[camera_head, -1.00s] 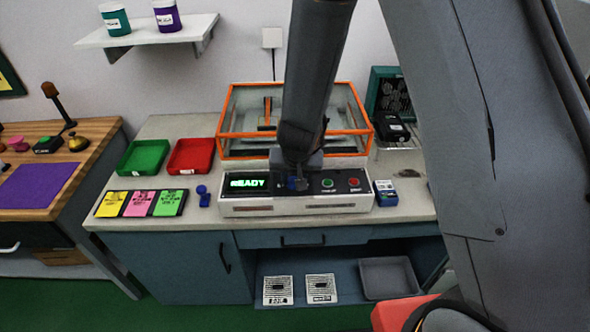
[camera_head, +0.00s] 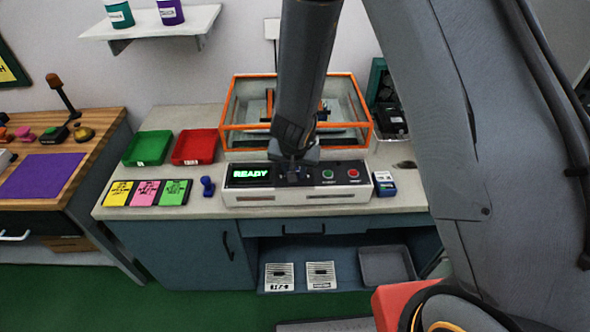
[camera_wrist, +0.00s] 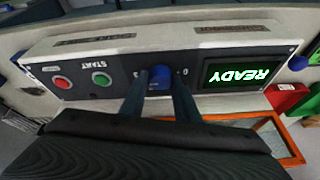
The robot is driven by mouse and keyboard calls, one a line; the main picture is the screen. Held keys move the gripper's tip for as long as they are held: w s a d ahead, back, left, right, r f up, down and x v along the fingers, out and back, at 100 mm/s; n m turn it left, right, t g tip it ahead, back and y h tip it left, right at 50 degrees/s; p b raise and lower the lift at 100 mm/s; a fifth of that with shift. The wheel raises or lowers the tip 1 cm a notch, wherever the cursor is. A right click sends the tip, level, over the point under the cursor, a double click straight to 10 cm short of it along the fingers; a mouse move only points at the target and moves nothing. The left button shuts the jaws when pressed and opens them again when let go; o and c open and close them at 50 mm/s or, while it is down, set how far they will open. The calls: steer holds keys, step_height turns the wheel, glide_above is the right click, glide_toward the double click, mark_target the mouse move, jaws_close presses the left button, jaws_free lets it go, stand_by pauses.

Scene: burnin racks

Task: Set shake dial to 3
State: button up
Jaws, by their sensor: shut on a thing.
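The shake dial (camera_wrist: 160,79) is a blue knob on the dark front panel of the white control box (camera_head: 298,197). In the wrist view my gripper (camera_wrist: 160,88) is shut on the dial, with one finger on each side of it. In the head view my gripper (camera_head: 293,172) is at the panel and hides most of the dial. The display (camera_head: 250,173) reads READY in green.
A green button (camera_head: 328,174) and a red button (camera_head: 352,173) sit right of the dial. An orange-framed clear enclosure (camera_head: 368,110) stands behind. Green (camera_head: 130,158) and red (camera_head: 180,160) trays, coloured cards (camera_head: 146,193) and a small blue object (camera_head: 207,187) lie to the left.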

steer(key=o, duration=1)
steer(key=shift+o, duration=0.2)
steer(key=shift+r, duration=0.15)
steer(key=v, duration=0.7)
steer(key=shift+s+r, duration=0.2)
steer(key=shift+r, duration=0.05)
steer(key=shift+a, duration=0.1)
steer(key=s+d+n+g+b, duration=0.3)
steer(key=s+d+b, duration=0.8)
steer(key=d, duration=0.4)
steer(key=shift+s+d+f, duration=0.25)
steer(key=shift+s+f, duration=0.15)
steer(key=shift+s, duration=0.05)
